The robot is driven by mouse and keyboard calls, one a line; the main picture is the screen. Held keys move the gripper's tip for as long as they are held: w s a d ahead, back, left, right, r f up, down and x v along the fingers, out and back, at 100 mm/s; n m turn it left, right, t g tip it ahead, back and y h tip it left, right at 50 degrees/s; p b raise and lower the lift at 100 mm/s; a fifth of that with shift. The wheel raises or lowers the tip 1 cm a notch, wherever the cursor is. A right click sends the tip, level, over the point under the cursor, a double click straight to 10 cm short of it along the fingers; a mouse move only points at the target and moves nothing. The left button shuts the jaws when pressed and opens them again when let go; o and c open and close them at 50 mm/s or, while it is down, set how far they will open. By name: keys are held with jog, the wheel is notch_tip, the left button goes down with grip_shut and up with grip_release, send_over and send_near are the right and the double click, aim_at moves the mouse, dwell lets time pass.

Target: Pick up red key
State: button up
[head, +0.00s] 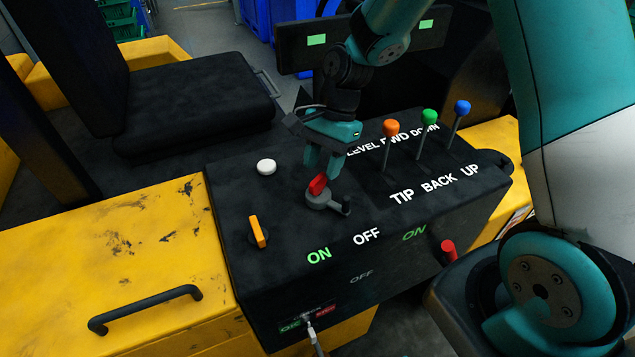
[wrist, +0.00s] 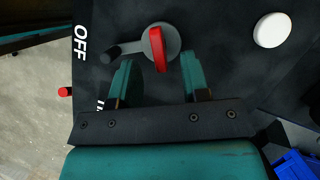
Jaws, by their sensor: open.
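The red key (head: 318,185) stands in a round grey switch (head: 322,198) on top of the black control panel. In the wrist view the red key (wrist: 158,49) sits upright on the grey disc, just beyond the fingertips and roughly between their lines. My gripper (head: 322,172) is open and points down at the key from above. Its two teal fingers also show in the wrist view (wrist: 160,72), spread to either side with nothing between them. Contact with the key cannot be made out.
A white button (head: 266,167) and an orange switch (head: 257,232) are left of the key. Orange (head: 391,128), green (head: 429,117) and blue (head: 462,107) knobbed levers rise to the right. A red knob (head: 448,250) is on the panel's front. A black seat (head: 190,105) stands behind left.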

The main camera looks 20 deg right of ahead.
aim_at(320, 176)
jog(key=p+x, duration=0.1)
jog(key=x, duration=0.3)
jog(key=shift+s+f, duration=0.15)
jog(key=shift+f, duration=0.05)
grip_shut()
notch_tip(320, 176, up, 20)
jog(key=b, duration=0.1)
dwell(0.4)
jog(key=shift+r+p, duration=0.15)
jog(key=shift+p, duration=0.3)
